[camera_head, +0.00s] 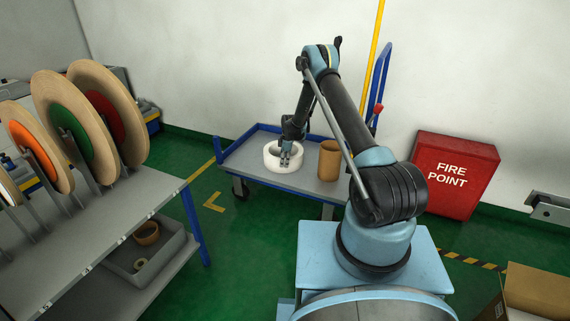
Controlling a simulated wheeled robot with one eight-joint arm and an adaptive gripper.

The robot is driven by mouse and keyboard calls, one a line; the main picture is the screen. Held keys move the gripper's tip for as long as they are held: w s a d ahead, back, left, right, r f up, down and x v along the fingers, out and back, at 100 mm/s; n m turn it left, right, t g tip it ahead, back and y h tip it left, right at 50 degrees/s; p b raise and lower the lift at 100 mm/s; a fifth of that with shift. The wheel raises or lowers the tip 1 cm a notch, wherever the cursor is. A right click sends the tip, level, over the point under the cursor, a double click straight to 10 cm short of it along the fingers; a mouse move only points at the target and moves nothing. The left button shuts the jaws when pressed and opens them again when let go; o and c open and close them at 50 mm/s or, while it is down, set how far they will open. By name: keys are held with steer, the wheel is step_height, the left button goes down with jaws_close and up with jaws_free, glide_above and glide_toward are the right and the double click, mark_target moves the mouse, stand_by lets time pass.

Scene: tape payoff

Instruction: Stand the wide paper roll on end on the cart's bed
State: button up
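A white roll (272,163) sits with its round opening facing up on the grey bed of the cart (245,160). A taller brown roll (328,162) stands on end on the bed to its right; I cannot tell for sure which of the two is the wide paper roll. My gripper (286,161) points down at the white roll's near wall, its fingers overlapping that wall. The fingers are small here, and I cannot tell whether they are closed on it. The arm hides part of the cart's right side.
A rack with large reels (83,125) stands at the left, with a grey bin (165,262) on its lower shelf. A red fire point box (455,175) stands by the wall at right. A cardboard box (540,290) is at lower right. Green floor is open between rack and cart.

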steer(key=o, duration=0.4)
